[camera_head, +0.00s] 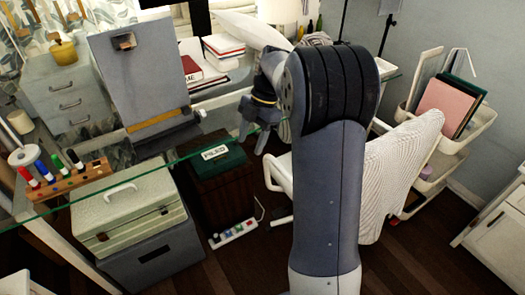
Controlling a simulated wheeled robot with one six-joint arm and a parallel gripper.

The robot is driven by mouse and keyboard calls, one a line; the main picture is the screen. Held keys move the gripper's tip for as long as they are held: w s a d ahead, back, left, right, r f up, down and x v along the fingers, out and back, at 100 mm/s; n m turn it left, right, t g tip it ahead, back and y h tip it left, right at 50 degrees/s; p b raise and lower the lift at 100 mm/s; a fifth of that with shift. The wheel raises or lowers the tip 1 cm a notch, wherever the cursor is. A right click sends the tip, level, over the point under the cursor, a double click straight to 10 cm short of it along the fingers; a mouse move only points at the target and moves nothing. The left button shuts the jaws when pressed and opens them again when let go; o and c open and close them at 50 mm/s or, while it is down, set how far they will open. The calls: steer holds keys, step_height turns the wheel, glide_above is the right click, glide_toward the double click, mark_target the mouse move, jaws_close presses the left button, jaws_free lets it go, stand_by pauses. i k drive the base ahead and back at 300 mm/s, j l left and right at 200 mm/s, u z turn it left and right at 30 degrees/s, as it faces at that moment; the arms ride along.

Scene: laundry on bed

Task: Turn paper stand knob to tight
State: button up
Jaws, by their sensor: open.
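The paper stand (140,75) is an upright, slightly tilted grey board with a clip at its top and a yellowish strip along its lower edge. It stands on the glass desk at the left. A dark part shows at its lower right corner, but I cannot make out the knob or its setting. My gripper (243,130) is open and points downward, to the right of the stand's lower edge. It is apart from the stand in the picture. My arm hides part of the desk behind it.
The glass desk edge (100,182) crosses in front. A wooden marker rack (65,180) is left of the stand, and books (222,46) are behind. Below are a light case (125,210) and a green file box (218,162). A draped chair (400,170) and a cart (455,145) stand right.

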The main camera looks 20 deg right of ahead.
mark_target(202, 113)
steer(key=i+j+z, duration=0.15)
steer(key=i+j, duration=0.15)
steer(key=i, duration=0.25)
steer(key=i+j+z, duration=0.1)
steer(key=i+j, duration=0.3)
steer(key=i, duration=0.15)
